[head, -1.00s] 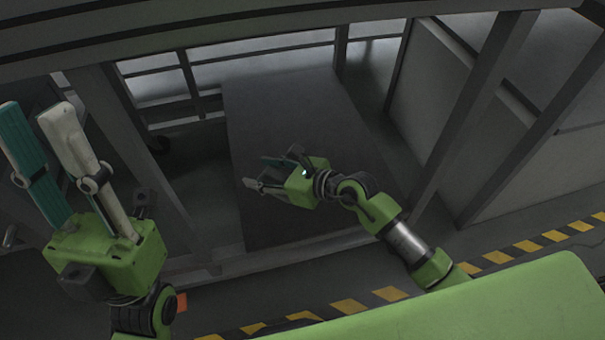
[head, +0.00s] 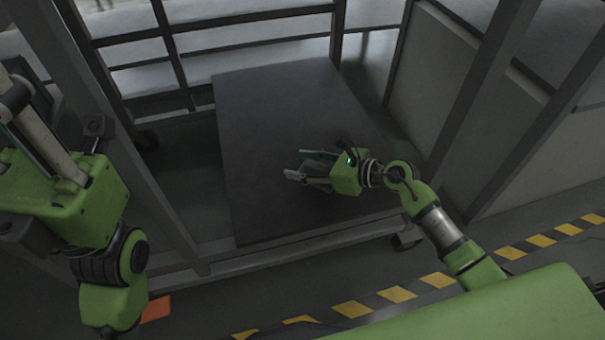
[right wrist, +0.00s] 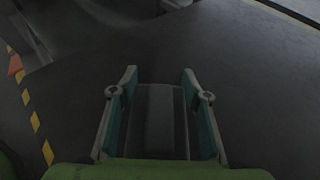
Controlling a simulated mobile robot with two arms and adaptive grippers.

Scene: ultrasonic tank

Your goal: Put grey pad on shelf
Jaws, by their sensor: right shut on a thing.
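My right gripper (head: 305,166) is above the broad dark grey shelf board (head: 265,110) in the head view. In the right wrist view the fingers (right wrist: 159,82) stand apart with a dark grey, flat piece between them, which I take as the grey pad (right wrist: 160,120). The gripper is shut on it. The pad hardly stands out from the dark board behind it, and I cannot tell whether it touches the board. My left gripper (head: 22,95) is at the left edge of the head view, partly cut off, its fingers apart with nothing seen between them.
Grey frame posts stand left (head: 130,130) and right (head: 475,100) of the board. Rails (head: 240,28) run behind it. Yellow and black floor tape (head: 395,294) lies in front. The board's left and back parts look clear.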

